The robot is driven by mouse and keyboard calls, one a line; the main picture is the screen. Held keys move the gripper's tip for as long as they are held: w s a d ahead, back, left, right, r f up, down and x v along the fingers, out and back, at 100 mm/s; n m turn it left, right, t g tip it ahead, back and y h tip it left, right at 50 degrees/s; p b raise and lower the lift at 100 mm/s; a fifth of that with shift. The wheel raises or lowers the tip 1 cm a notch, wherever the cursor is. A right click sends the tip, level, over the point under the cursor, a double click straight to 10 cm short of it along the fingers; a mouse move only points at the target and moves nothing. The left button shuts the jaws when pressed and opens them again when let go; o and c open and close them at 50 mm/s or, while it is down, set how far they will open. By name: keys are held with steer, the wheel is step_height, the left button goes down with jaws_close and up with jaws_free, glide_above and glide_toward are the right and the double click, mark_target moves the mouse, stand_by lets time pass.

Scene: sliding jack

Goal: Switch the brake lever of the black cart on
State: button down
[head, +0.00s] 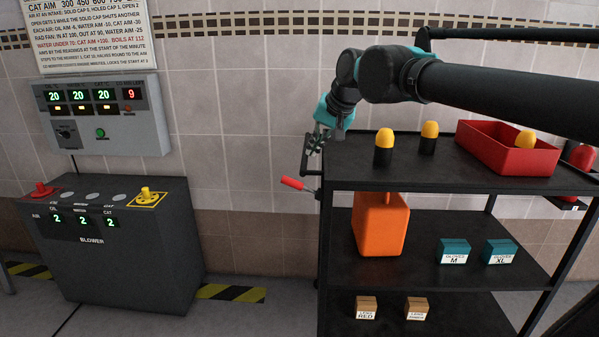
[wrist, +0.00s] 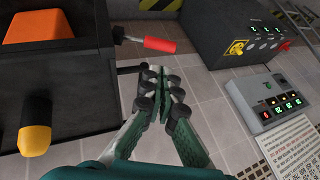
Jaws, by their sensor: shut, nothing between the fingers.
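The black cart (head: 460,180) stands at the right in the head view, and its dark side also shows in the wrist view (wrist: 75,75). The red grip shows near the top middle of the wrist view (wrist: 160,45). My gripper (head: 312,158) points down beside the cart's top left corner, above the lever. In the wrist view the fingers (wrist: 160,74) are shut and empty, apart from the red grip.
Yellow-topped black pieces (head: 384,148) and a red tray (head: 508,152) stand on the top shelf, close to my arm. An orange can (head: 380,224) is on the middle shelf. The blower box (head: 115,245) stands left, with open floor between it and the cart.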

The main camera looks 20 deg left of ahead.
mark_target(293, 181)
steer(key=x, duration=1.4)
steer(key=shift+r, duration=0.1)
steer(key=shift+a, duration=0.1)
